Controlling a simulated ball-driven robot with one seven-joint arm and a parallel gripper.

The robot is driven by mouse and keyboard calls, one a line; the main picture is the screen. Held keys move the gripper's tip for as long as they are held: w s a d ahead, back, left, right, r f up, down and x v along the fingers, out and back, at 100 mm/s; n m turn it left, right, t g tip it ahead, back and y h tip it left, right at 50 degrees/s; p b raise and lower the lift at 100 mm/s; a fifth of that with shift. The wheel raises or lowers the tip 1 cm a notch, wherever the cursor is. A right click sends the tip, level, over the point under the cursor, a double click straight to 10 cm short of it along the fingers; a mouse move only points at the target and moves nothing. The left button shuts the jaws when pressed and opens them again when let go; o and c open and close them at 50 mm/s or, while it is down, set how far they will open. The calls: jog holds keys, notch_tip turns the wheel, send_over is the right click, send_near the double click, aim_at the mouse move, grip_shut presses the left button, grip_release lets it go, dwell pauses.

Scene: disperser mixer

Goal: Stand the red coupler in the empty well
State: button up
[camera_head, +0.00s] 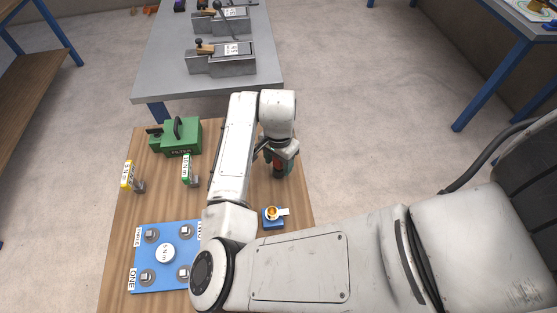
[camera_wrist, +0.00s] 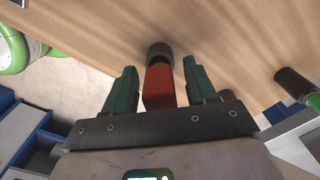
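The red coupler (camera_wrist: 159,86) has a red block body and a dark round end (camera_wrist: 158,50). It lies between the two green fingers of my gripper (camera_wrist: 160,84) in the wrist view, with a visible gap on each side, so the gripper looks open around it. In the head view my gripper (camera_head: 279,163) is low over the right side of the wooden table, and the coupler is mostly hidden under it. A blue plate (camera_head: 165,285) at the front left has several round grey seats with metal squares. I cannot make out which well is empty.
A small blue block with a brass ring (camera_head: 272,214) stands in front of my gripper. A green filter box (camera_head: 177,136), a green-labelled piece (camera_head: 188,170) and a yellow-labelled piece (camera_head: 128,176) stand to the left. A grey table (camera_head: 160,75) is behind.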

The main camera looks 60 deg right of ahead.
notch_tip(320, 180, up, 12)
jog(key=shift+r+b, duration=0.15)
jog(key=shift+b, duration=0.15)
dwell(0.5)
